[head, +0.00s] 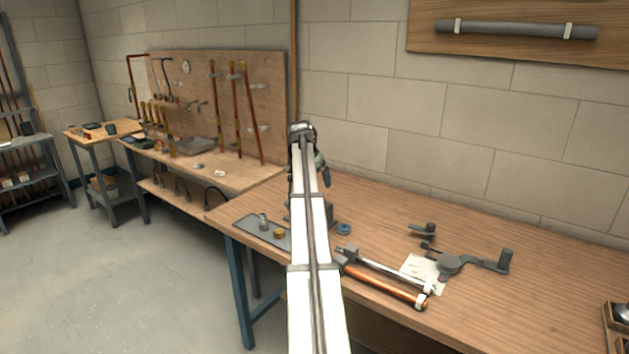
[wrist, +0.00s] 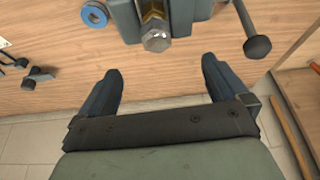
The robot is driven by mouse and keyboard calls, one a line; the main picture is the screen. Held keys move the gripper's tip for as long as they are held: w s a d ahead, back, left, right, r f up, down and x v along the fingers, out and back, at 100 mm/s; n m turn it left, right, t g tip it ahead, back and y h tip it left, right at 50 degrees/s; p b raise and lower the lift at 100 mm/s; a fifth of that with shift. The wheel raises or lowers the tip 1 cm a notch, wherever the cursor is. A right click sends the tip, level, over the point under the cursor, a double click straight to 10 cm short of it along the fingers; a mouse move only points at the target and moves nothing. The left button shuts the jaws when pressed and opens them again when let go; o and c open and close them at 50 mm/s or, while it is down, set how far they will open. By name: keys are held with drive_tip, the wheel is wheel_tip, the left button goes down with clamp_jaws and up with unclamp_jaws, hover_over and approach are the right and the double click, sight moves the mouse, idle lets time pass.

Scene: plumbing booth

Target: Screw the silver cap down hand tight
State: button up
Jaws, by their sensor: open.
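In the wrist view, the silver cap (wrist: 157,40) is a hex-shaped piece at the end of a brass fitting (wrist: 153,10). The fitting sits between the jaws of a blue-grey vise (wrist: 187,18). My gripper (wrist: 160,68) is open and empty, its dark fingers spread to either side below the cap in the picture. The cap lies between and beyond the fingertips, and neither finger appears to touch it. In the head view, my arm hides most of the vise (head: 325,212) and the cap cannot be made out.
A blue ring (head: 343,229) lies beside the vise. A grey tray (head: 248,226) with small silver and brass pieces stands left. The vise handle (wrist: 257,46) sticks out near the right finger.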

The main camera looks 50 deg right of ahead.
drive_tip(key=shift+c, duration=0.4)
drive_tip(key=shift+a+r, duration=0.2)
drive_tip(key=shift+r, duration=0.1)
drive_tip(key=shift+c, duration=0.6)
drive_tip(key=v, duration=0.2)
drive_tip(key=a+v, duration=0.1)
drive_tip(key=v, duration=0.5)
drive_tip(key=shift+a+f, duration=0.15)
drive_tip(key=shift+a, duration=0.35)
drive_tip(key=c, duration=0.4)
drive_tip(key=x, duration=1.3)
drive_tip(key=shift+f, duration=0.25)
drive_tip(key=shift+c, duration=0.3)
drive_tip(key=c, duration=1.1)
drive_tip(key=m+g, duration=0.1)
drive_tip(key=m, duration=0.1)
drive_tip(key=m+g, duration=0.1)
drive_tip(key=m, duration=0.2)
drive_tip(key=shift+w+d+m+y, duration=0.15)
drive_tip(key=shift+w+m+y, duration=0.05)
drive_tip(key=shift+m+y, duration=0.1)
drive_tip(key=m+g, duration=0.1)
drive_tip(key=m, duration=0.2)
drive_tip(key=shift+f+y, duration=0.1)
drive_tip(key=shift+y, duration=0.2)
